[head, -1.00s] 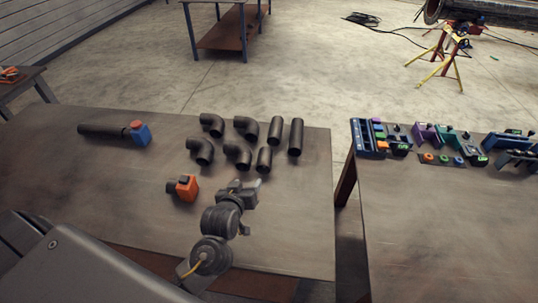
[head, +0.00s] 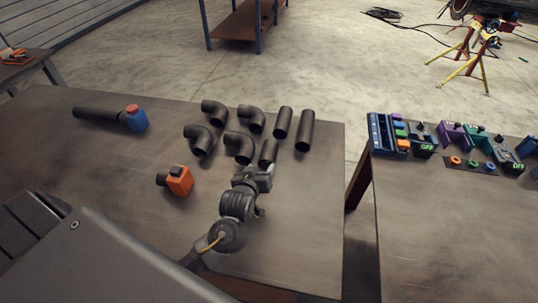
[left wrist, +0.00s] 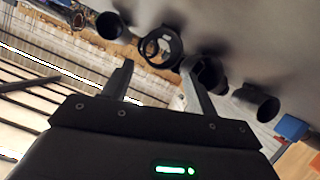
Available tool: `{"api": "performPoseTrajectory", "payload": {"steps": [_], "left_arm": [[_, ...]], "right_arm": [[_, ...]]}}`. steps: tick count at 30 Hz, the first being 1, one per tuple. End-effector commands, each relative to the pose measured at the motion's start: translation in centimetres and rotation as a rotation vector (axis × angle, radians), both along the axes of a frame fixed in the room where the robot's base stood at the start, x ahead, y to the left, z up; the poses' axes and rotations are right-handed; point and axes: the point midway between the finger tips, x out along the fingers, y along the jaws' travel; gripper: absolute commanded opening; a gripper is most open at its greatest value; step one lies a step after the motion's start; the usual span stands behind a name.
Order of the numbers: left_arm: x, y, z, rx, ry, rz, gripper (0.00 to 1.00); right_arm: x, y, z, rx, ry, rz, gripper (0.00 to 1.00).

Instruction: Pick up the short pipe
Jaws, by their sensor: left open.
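My right gripper is not in view.
Several black elbows (head: 240,147) lie left of the straight pipes. An orange-capped fitting (head: 179,181) is at front left, and a long pipe with a blue clamp (head: 136,118) is farther back. A second table (head: 440,230) holds coloured parts, across a gap.

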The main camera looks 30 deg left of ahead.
Motion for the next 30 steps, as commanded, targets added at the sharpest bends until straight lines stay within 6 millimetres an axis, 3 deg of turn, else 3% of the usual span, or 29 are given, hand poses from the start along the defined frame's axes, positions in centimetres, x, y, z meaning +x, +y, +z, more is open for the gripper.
{"api": "performPoseTrajectory", "payload": {"steps": [6,14,22,30], "left_arm": [[2.5,0.4,-0.8,0.002,-0.001,-0.003,0.58],[3.4,0.6,-0.9,0.002,0.0,-0.003,0.58],[6.9,1.6,-1.7,0.002,-0.001,-0.003,0.58],[7.7,1.7,-2.2,0.0,-0.001,-0.003,0.58]], "right_arm": [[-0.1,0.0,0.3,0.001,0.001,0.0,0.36],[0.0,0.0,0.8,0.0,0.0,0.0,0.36],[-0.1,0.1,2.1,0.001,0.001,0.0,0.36],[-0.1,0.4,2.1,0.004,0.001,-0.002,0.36]]}}
